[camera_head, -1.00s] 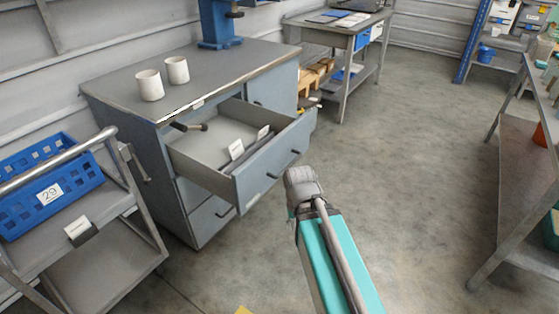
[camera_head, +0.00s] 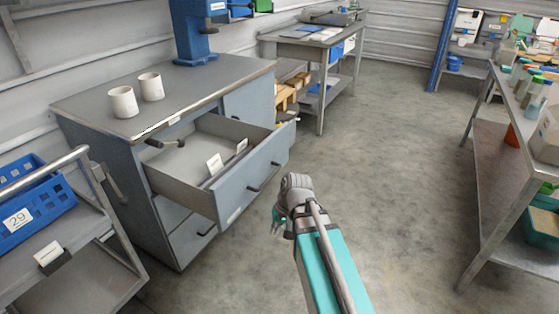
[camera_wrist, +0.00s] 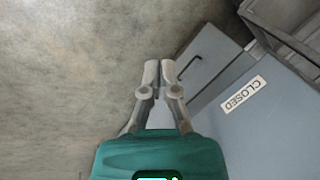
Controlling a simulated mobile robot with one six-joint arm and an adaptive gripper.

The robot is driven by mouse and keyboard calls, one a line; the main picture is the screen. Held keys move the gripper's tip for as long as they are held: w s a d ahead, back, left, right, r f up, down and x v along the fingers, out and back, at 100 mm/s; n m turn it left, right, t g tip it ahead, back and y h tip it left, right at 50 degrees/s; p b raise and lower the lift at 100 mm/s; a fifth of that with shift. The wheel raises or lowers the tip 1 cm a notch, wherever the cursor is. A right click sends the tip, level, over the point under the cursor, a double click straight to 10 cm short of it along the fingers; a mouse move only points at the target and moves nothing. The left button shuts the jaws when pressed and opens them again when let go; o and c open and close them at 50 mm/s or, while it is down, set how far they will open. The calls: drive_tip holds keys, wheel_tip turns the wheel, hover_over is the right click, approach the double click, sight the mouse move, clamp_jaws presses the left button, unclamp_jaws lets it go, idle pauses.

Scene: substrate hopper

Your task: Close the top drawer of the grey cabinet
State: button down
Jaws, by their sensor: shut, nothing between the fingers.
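The grey cabinet (camera_head: 148,222) stands at the left in the head view. Its top drawer (camera_head: 254,182) is pulled out and open, with two white label cards standing inside. Drawer fronts below it look closed. My gripper (camera_head: 278,226) is at the right of the open drawer's front, apart from it, and mostly hidden behind my wrist in the head view. In the wrist view my gripper (camera_wrist: 160,64) shows its two fingers together and empty. Grey cabinet faces and a white CLOSED label (camera_wrist: 244,93) lie to its right there.
Two white cups (camera_head: 124,102) and a blue machine (camera_head: 190,36) stand on the cabinet top. A cart with a blue crate (camera_head: 40,216) is at the left front. A steel shelf table (camera_head: 497,180) is at the right. The floor between is clear.

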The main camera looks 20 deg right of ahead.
drive_tip(key=w+d+m+t+y+b, duration=0.2)
drive_tip(key=w+y, duration=0.1)
drive_tip(key=w, duration=0.2)
drive_tip(key=m+t+y+b, duration=0.6)
drive_tip(key=t+b, duration=0.1)
drive_tip(key=t, duration=0.3)
approach(275, 154)
drive_tip(key=v, duration=0.6)
drive_tip(key=shift+s+d+r, duration=0.15)
drive_tip(key=x, duration=1.4)
drive_tip(key=x, duration=3.3)
drive_tip(key=shift+a+f, duration=0.25)
drive_tip(key=shift+a, duration=0.2)
drive_tip(key=shift+w+a+r, duration=0.1)
drive_tip(key=shift+w+a, duration=0.1)
drive_tip(key=shift+w, duration=0.05)
